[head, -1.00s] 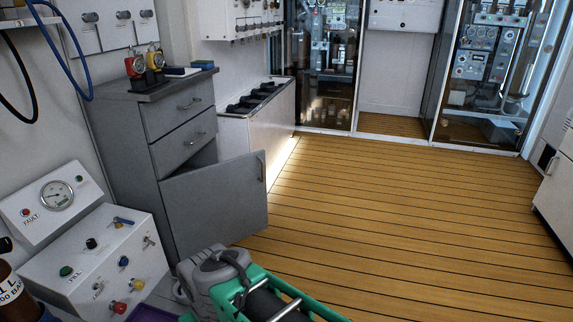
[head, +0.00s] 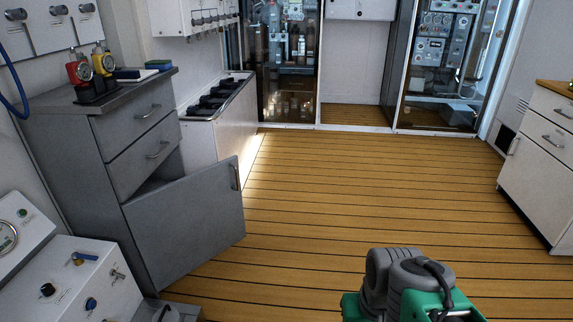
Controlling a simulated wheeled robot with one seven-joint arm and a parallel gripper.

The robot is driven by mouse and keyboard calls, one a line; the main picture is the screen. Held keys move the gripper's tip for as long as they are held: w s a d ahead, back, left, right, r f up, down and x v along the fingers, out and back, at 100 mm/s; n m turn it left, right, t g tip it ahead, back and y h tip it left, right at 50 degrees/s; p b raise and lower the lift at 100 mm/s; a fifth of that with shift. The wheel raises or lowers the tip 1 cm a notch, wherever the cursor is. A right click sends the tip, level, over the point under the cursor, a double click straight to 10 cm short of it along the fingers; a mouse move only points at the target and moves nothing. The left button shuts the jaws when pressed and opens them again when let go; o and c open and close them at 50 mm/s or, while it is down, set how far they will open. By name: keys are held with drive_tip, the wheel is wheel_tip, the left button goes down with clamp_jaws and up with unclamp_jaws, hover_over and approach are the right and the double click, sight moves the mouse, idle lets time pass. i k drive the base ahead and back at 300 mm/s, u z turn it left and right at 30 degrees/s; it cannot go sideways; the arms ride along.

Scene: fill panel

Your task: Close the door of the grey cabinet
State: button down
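The grey cabinet (head: 70,150) stands at the left with two closed drawers above its door. The grey door (head: 190,222) stands open below the drawers. It is hinged at the near left edge and swung out over the wooden floor, with a dark gap behind its top. Its handle (head: 235,176) is near the free right edge. My gripper's fingers are not visible. A green and grey part of my arm shows at the bottom right of centre, apart from the door.
White control boxes (head: 70,285) with knobs stand at the near left. Red and yellow gauges (head: 78,72) rest on the cabinet top. A white cabinet (head: 540,165) stands at the right. The wooden floor (head: 370,190) between is clear.

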sight(177, 227)
drive_tip(key=i, duration=1.4)
drive_tip(key=u, duration=2.15)
